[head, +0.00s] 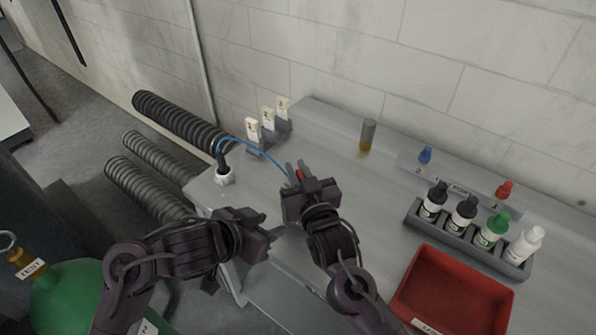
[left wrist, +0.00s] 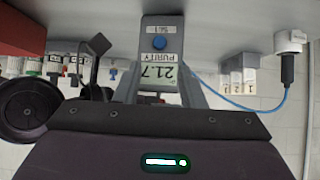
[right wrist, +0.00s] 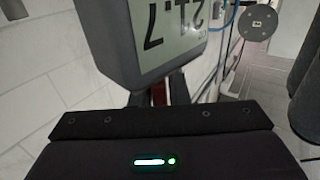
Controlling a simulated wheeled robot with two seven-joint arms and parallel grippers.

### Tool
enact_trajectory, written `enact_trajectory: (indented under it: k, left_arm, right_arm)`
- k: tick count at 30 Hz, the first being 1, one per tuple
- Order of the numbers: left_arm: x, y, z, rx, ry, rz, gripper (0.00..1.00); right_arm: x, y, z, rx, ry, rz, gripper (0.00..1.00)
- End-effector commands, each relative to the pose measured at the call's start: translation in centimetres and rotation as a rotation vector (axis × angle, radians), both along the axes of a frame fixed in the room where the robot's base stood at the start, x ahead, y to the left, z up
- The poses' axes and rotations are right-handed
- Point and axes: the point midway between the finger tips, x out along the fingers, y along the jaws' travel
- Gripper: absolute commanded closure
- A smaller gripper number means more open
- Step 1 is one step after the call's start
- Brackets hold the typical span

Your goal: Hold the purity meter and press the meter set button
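The purity meter, a grey box, shows upside down in the left wrist view (left wrist: 160,60), with a blue set button (left wrist: 159,43) and a display reading 21.7. It fills the top of the right wrist view (right wrist: 125,40), tilted and close to the fingers. My right gripper (head: 296,170) is shut on it, with a red part between the fingers; in the head view the gripper mostly hides the meter. My left gripper (head: 272,236) is to the left of and below the right one. Its fingers stand apart, facing the meter's button side, and hold nothing.
A blue cable (head: 252,144) runs from a white connector (head: 224,176) towards the meter. A bottle rack (head: 470,241) and red tray (head: 408,291) are at the right. A vial (head: 367,135) and white labelled pieces (head: 268,118) stand at the back. The table's middle is clear.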

Motion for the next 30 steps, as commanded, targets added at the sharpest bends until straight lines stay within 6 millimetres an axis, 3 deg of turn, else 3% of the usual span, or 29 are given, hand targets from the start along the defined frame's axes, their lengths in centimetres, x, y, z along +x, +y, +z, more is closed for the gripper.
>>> enact_trajectory:
  k: [3, 8, 17, 30]
  left_arm:
    - [0.0, 0.0, 0.0, 0.0, 0.0, 0.0, 0.64]
    - [0.0, 0.0, 0.0, 0.0, 0.0, 0.0, 0.64]
    - [0.0, 0.0, 0.0, 0.0, 0.0, 0.0, 1.0]
    - [0.0, 0.0, 0.0, 0.0, 0.0, 0.0, 1.0]
  right_arm:
    - [-0.02, -0.01, -0.01, 0.0, 0.0, 0.0, 1.0]
    - [-0.02, -0.01, 0.0, 0.0, 0.0, 0.0, 1.0]
    - [-0.03, -0.01, -0.02, 0.0, 0.0, 0.0, 1.0]
    - [-0.02, -0.01, -0.02, 0.0, 0.0, 0.0, 1.0]
